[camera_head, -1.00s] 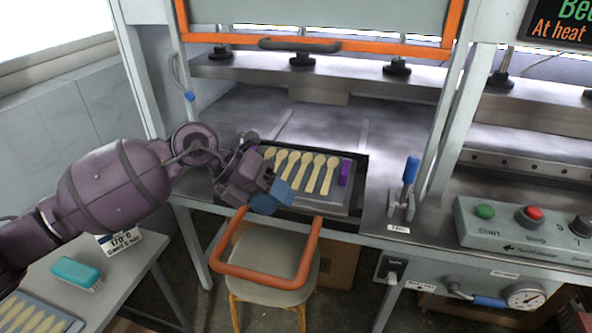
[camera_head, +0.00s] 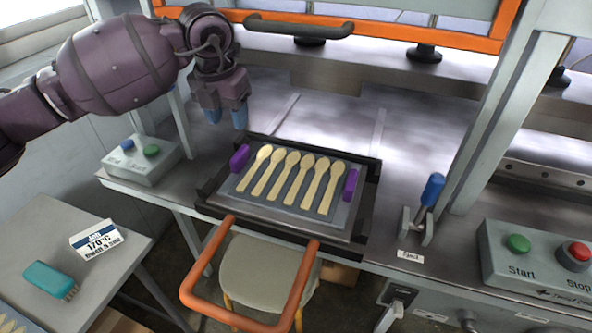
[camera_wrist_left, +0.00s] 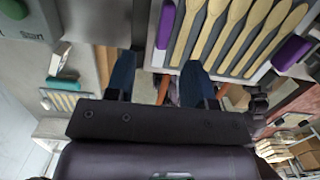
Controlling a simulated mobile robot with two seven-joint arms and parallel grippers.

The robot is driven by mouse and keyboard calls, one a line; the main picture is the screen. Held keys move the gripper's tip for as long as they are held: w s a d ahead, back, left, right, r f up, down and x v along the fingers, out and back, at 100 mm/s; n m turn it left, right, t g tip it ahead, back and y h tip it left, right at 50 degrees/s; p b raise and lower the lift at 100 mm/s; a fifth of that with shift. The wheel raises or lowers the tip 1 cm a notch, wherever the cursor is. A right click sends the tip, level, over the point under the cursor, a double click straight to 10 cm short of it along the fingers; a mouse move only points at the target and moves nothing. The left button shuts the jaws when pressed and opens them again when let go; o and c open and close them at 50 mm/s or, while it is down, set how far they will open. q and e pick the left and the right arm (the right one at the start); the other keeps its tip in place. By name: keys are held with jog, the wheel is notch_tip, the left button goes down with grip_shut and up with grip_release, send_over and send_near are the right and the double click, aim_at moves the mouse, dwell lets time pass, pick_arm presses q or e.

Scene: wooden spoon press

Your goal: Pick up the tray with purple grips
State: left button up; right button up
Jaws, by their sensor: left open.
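The tray (camera_head: 294,212) holds several wooden spoons (camera_head: 292,180) in a row and sits in a dark frame at the front of the press bed. It has a purple grip on its left side (camera_head: 239,157) and another on its right side (camera_head: 351,184). In the left wrist view the left purple grip (camera_wrist_left: 166,27) shows near the top, above the fingers. My left gripper (camera_head: 227,115) is open and empty, with blue fingertips pointing down, above and behind the left grip and apart from it. The fingers also show in the left wrist view (camera_wrist_left: 158,82). My right gripper is out of view.
A raised orange-edged guard with a handle (camera_head: 298,27) spans the back. A blue lever (camera_head: 432,190) and a button box (camera_head: 540,262) stand right. An orange rail (camera_head: 249,318) juts out in front. A side table (camera_head: 62,225) holds a teal brush (camera_head: 49,279).

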pick_arm(q)
send_over(239, 152)
jog(key=f, duration=0.4)
jog(key=shift+s+a+f+b, duration=0.1)
jog(key=shift+s+a+b, duration=0.1)
jog(key=shift+a+b, duration=0.15)
jog(key=shift+w+f, duration=0.1)
jog(key=shift+f, duration=0.6)
jog(key=f, duration=0.3)
jog(key=f+b, duration=0.1)
jog(key=shift+w+d+f, duration=0.1)
jog(key=shift+d+f, duration=0.25)
jog(key=shift+d, duration=0.05)
jog(key=shift+r, duration=0.1)
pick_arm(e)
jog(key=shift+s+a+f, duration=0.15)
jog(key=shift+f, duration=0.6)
pick_arm(q)
jog(key=shift+c, duration=0.5)
grip_shut()
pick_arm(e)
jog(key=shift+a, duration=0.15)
